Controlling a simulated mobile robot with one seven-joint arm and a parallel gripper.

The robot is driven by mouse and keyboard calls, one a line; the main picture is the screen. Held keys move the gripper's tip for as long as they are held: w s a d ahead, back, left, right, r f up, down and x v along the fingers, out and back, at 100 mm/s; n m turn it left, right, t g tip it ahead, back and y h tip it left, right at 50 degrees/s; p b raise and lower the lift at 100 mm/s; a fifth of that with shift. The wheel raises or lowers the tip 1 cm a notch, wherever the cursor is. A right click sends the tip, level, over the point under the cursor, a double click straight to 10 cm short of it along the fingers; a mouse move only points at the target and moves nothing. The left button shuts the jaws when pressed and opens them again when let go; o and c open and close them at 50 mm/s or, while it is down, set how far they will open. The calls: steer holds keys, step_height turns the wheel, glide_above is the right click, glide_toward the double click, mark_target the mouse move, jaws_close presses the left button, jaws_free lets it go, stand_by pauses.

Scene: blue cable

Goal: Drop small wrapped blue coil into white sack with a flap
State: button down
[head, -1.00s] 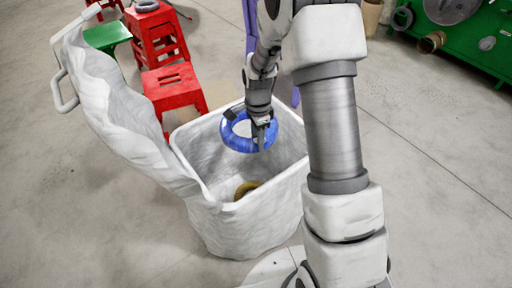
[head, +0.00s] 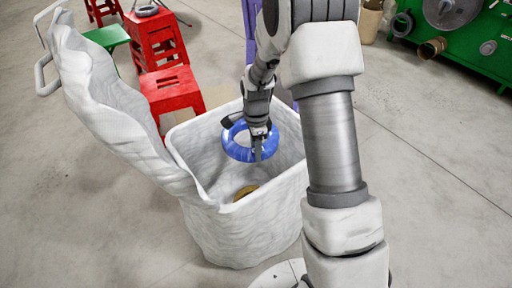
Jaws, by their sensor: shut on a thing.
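A small wrapped blue coil (head: 236,149) hangs from my gripper (head: 258,150), which is shut on the right side of its ring. The white sack (head: 240,235) stands upright on the floor with its mouth open. Its flap (head: 105,110) is raised and leans out to the upper left. In the head view the coil and fingertips appear over the sack's opening; I cannot tell exactly how far they are above or below the rim. A yellowish ring-shaped thing (head: 246,191) lies inside the sack, partly hidden by the front wall.
Red stools (head: 172,88) and a green stool (head: 108,36) stand behind the sack at the left. A green machine (head: 480,55) with spools is at the upper right. The floor at right is clear.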

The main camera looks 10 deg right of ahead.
steer(key=shift+c, duration=1.9)
jaws_free()
step_height(320, 180, up, 17)
steer(key=p, duration=0.6)
steer(key=shift+r, duration=0.2)
steer(key=s+r+n+t, duration=0.2)
steer(key=s+r+n, duration=0.5)
steer(key=s, duration=0.5)
steer(key=s+r+n+t, duration=0.3)
steer(key=s+r+n, duration=0.5)
steer(key=s+n, duration=0.2)
steer(key=shift+s+r+n+t, duration=0.25)
steer(key=shift+s+n+t, duration=0.05)
steer(key=shift+s, duration=0.75)
step_height(320, 180, up, 19)
steer(key=p, duration=1.9)
steer(key=shift+s+a+f, duration=0.1)
steer(key=shift+c, duration=0.2)
